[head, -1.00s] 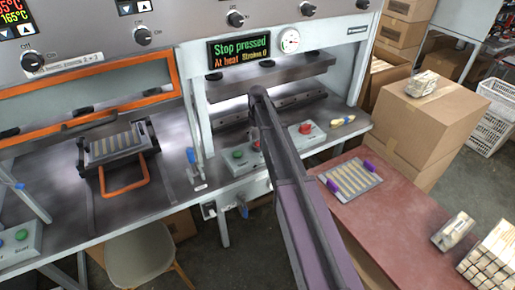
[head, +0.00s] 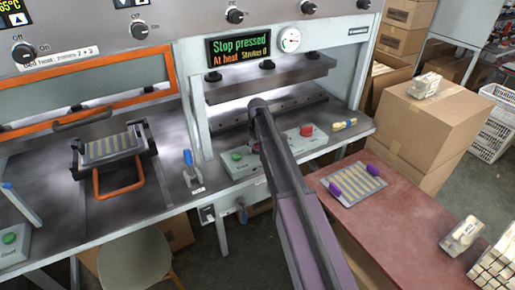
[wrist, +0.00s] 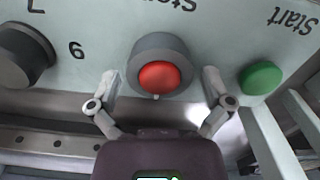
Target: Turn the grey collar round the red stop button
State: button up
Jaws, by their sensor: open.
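The red stop button (wrist: 159,77) stands in a thick round grey collar (wrist: 158,47) in the wrist view, under upside-down lettering. My gripper (wrist: 160,75) is open, one finger to the left of the collar and one to the right. The fingers look apart from the collar; their depth is hard to tell. A small pale mark shows at the button's lower edge. In the head view a red button (head: 306,131) sits to the right of my arm. I cannot tell whether it is the same button. My arm hides my gripper there.
A green start button (wrist: 261,78) is to the right in the wrist view, and a dark knob (wrist: 24,55) to the left. In the head view the press display (head: 239,48) reads "Stop pressed". A slatted tray (head: 353,183) lies on the red table (head: 400,222).

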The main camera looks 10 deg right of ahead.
jog(key=c, duration=1)
jog(key=shift+m, duration=0.3)
jog(key=m, duration=0.3)
jog(key=shift+d+m, duration=0.1)
jog(key=shift+m, duration=2.3)
jog(key=shift+c, duration=0.2)
